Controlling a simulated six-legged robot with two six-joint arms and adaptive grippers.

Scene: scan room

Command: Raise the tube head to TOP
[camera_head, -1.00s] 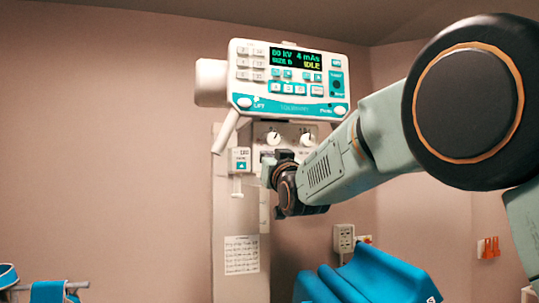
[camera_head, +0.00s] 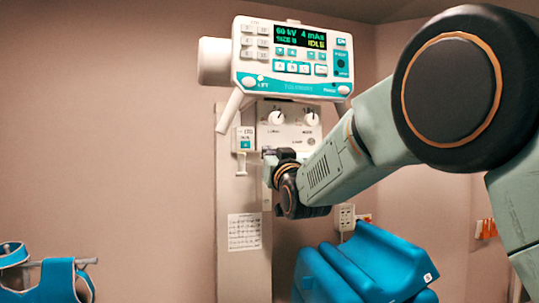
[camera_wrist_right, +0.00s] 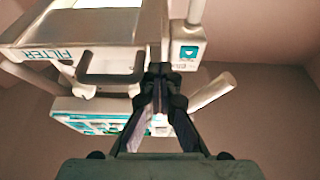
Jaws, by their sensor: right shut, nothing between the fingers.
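The tube head has a white and teal control panel (camera_head: 310,88) with a white cylinder (camera_head: 214,62) at its left. Its display (camera_head: 300,37) reads 60 kV, 4 mAs and IDLE. Below hangs a white box with two knobs (camera_head: 295,130). A small white box with a teal label (camera_head: 245,137) is at the column's left; it also shows in the right wrist view (camera_wrist_right: 188,52). My right gripper (camera_head: 268,168) is shut and empty just below the knob box. In the wrist view its fingers (camera_wrist_right: 160,80) are together near a black handle (camera_wrist_right: 112,78); contact is unclear. My left gripper is not seen.
The pale column (camera_head: 232,200) carries a printed sheet (camera_head: 244,232). A blue padded piece (camera_head: 365,265) is at lower right, below a wall socket (camera_head: 345,216). Blue items hang on a rail (camera_head: 50,278) at lower left. The wall between is clear.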

